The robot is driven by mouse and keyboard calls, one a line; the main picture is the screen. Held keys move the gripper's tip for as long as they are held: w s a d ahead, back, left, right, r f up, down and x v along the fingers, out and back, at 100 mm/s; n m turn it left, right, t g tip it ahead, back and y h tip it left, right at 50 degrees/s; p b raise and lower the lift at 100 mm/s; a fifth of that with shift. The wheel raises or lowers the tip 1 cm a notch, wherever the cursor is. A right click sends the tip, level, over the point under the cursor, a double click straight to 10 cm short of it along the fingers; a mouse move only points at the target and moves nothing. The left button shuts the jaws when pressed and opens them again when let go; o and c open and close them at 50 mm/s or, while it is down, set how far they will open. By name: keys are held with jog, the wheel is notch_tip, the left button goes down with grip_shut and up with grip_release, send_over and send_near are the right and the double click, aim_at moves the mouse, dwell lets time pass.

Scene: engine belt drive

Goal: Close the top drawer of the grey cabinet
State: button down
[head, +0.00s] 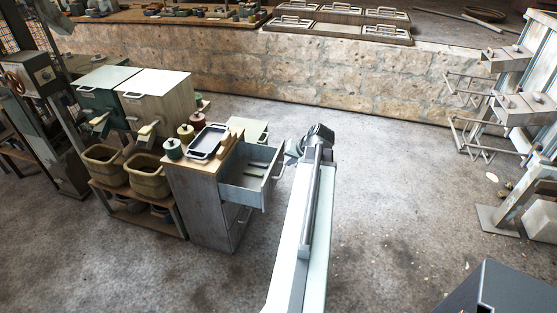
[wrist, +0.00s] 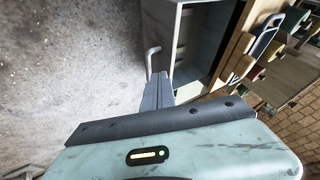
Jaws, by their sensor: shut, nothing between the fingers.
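The grey cabinet (head: 205,205) stands left of centre in the head view, with a wooden top. Its top drawer (head: 250,190) is pulled well out toward the right, and a few items lie inside it. My gripper (head: 290,151) is just right of the drawer front, near its far end. In the wrist view, the shut, empty fingers (wrist: 159,88) point at the open drawer (wrist: 193,45). The drawer's handle (wrist: 151,58) is just ahead of the fingertips. I cannot tell whether they touch it.
A dark tray (head: 208,141) and several coloured canisters stand on the cabinet top. Two woven baskets (head: 143,173) sit on a rack to the left. A stone wall (head: 330,75) runs behind. The floor (head: 390,210) to the right is mostly clear.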

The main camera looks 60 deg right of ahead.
jog(key=s+d, duration=0.2)
jog(key=b, duration=0.8)
send_near(274, 168)
jog(key=shift+m, duration=0.3)
jog(key=x, duration=0.4)
jog(key=shift+s+f, duration=0.25)
jog(key=shift+s, duration=0.05)
jog(key=shift+w+a, duration=0.15)
jog(key=shift+w, duration=0.3)
